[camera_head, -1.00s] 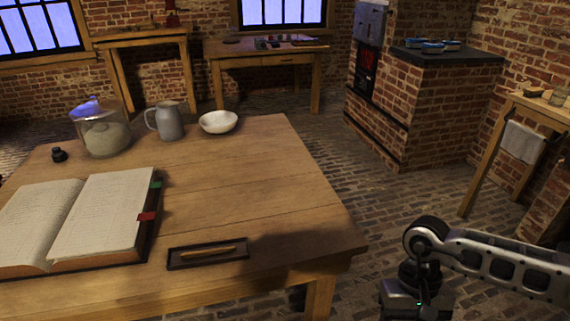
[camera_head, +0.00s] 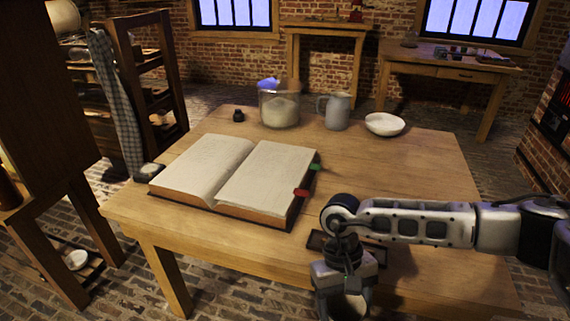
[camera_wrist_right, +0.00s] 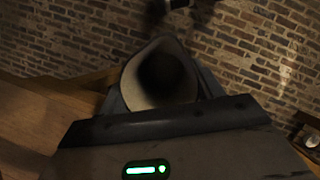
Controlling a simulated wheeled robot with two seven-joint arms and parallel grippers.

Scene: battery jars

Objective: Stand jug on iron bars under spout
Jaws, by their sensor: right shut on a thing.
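My right gripper (camera_head: 345,285) is shut on a pale jug (camera_head: 346,306), held low in front of the table's near edge and cut off by the bottom of the head view. In the right wrist view, the jug's wide round mouth (camera_wrist_right: 132,85), with a pale inner wall and dark inside, shows between the jaws (camera_wrist_right: 160,108). The handle of the held jug cannot be made out. My left gripper is not in view.
The wooden table (camera_head: 420,180) carries an open book (camera_head: 235,175), a glass jar (camera_head: 279,105), a grey pitcher (camera_head: 337,112) and a white bowl (camera_head: 384,124). A wooden stand (camera_head: 55,200) is at the left, with a small white dish (camera_head: 76,260) low down. Brick floor lies between.

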